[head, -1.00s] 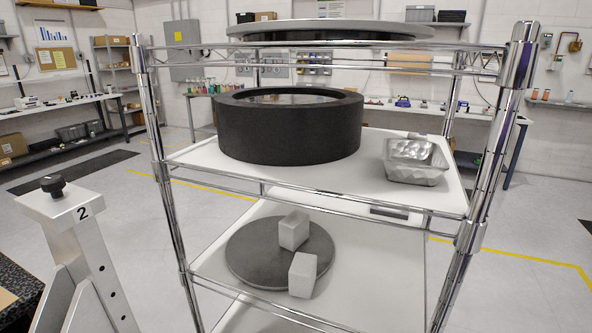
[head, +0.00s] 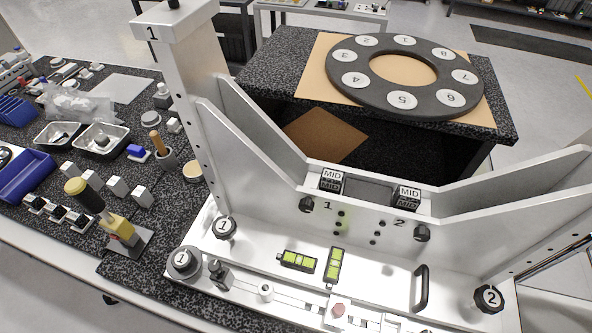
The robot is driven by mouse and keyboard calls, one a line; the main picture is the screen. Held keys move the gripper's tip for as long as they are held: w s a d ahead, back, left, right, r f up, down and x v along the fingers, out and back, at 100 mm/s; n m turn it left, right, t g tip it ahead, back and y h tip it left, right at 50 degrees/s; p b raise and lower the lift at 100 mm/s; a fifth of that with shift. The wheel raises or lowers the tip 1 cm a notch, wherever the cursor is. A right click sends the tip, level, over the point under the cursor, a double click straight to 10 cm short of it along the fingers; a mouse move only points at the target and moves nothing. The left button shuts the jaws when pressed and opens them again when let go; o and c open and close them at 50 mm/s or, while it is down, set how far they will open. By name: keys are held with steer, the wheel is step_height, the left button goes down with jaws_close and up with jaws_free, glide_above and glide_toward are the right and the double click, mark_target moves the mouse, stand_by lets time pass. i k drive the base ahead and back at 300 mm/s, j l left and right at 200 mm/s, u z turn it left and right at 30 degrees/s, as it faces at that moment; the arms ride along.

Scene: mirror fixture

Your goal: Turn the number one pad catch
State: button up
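The white metal fixture (head: 262,214) stands on the black speckled bench. Two pads marked MID sit in its cradle: a left one (head: 331,181) and a right one (head: 408,195). Below the left pad is a printed 1, with a small black knob (head: 307,204) beside it on the front plate; this looks like the number one pad catch. A similar black knob (head: 422,233) sits near the printed 2. Whether either catch is turned is too small to tell. Larger round knobs marked 1 (head: 224,227) and 2 (head: 488,297) are on the base. My gripper is not in view.
Two green spirit levels (head: 298,261) and a black handle (head: 421,288) stand on the base. Tools and trays (head: 101,140) crowd the bench at left. Tall side plates rise around the cradle. A dark numbered ring (head: 350,98) lies on a table behind.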

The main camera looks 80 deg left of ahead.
mark_target(306, 205)
steer(key=u, duration=1.35)
